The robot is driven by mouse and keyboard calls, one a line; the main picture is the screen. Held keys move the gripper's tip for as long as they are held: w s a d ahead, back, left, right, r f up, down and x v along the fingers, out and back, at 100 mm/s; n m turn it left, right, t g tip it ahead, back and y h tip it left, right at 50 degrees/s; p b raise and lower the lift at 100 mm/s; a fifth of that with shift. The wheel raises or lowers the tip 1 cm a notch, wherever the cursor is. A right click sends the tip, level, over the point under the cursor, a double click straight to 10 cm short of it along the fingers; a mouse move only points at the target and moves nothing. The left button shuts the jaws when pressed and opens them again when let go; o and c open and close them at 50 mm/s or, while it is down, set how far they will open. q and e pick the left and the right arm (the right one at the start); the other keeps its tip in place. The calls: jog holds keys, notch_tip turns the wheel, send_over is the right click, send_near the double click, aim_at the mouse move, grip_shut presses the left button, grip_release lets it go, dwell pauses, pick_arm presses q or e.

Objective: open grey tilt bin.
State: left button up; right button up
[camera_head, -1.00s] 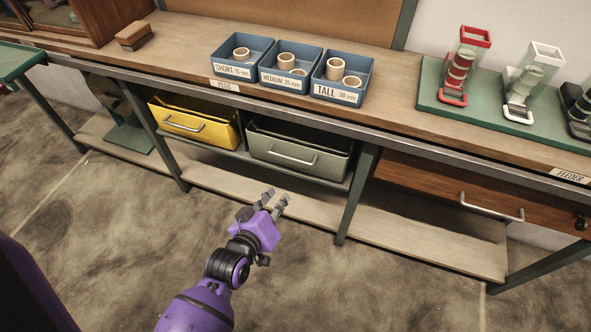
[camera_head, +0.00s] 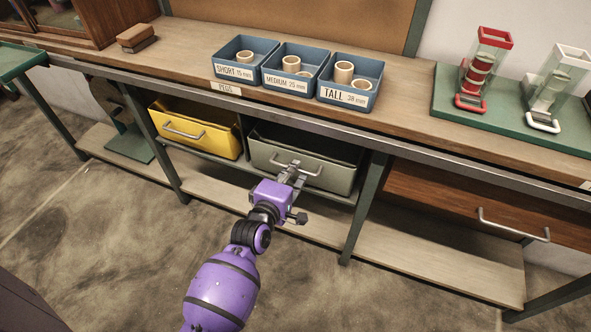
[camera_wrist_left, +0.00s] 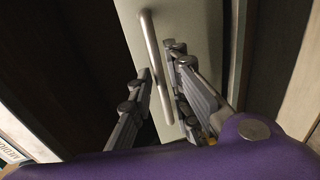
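The grey tilt bin (camera_head: 335,178) hangs under the bench, right of the yellow bin, with its open top partly in view. Its bar handle (camera_head: 313,172) runs across the front. The fingers look open around the bar; contact is not clear. My right gripper is not in view.
The yellow bin (camera_head: 200,137) is just left. A wooden drawer (camera_head: 450,200) is to the right, past a bench leg (camera_head: 364,205). A lower shelf (camera_head: 425,255) runs below. Blue peg trays (camera_head: 345,101) stand on the bench above. The floor in front is clear.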

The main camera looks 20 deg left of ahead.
pick_arm(q)
jog(key=shift+x, duration=0.75)
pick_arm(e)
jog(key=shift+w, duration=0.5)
pick_arm(q)
grip_shut()
jog(key=shift+f, duration=0.1)
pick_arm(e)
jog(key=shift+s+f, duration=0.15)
